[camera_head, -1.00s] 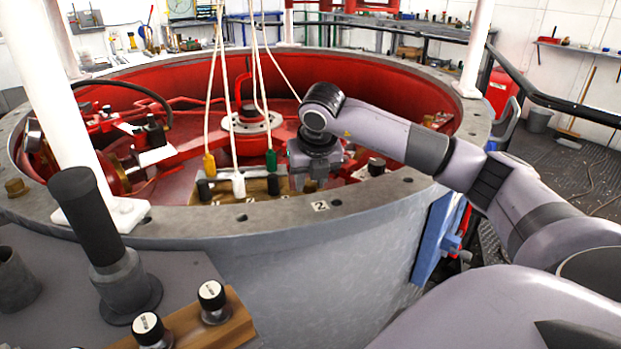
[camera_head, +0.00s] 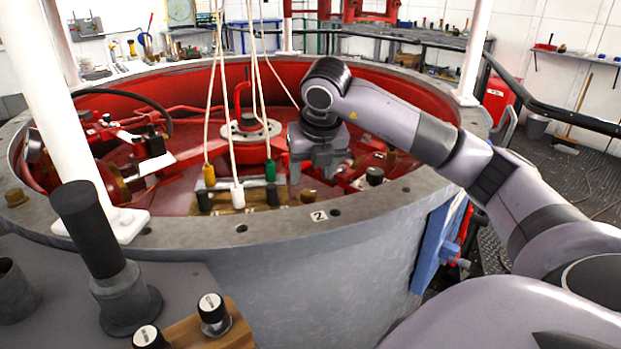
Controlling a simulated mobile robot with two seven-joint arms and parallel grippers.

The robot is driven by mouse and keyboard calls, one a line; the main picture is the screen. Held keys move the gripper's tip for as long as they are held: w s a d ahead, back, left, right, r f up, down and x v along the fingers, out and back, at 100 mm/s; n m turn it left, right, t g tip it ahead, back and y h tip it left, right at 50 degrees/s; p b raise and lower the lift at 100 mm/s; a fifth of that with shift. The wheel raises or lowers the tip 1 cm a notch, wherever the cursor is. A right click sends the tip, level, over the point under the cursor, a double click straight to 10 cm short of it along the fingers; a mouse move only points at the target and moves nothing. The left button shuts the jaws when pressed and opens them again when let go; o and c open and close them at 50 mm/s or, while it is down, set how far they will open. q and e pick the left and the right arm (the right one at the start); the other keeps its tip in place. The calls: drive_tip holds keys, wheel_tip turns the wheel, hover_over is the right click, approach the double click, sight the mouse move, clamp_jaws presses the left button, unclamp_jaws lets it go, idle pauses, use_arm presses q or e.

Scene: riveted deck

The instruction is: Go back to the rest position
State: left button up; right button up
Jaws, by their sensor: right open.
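My right gripper (camera_head: 309,178) hangs from my right arm, which comes in from the right and reaches over the rim of the round grey vat (camera_head: 375,205). It points down, with its fingers apart and nothing seen between them. It is above and to the right of a wooden block (camera_head: 238,209) that bears several plugs on cords. A yellow plug (camera_head: 209,176), a white plug (camera_head: 237,194) and a green plug (camera_head: 271,170) stand there, apart from the gripper. My left gripper is not in view.
The vat's raised rim runs below my right forearm. White posts (camera_head: 78,130) and (camera_head: 476,50) stand on the rim at left and right. Railings and a red box (camera_head: 499,92) are at the right.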

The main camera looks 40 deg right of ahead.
drive_tip(key=shift+s+a+r, duration=0.1)
drive_tip(key=shift+r, duration=0.15)
idle(0.4)
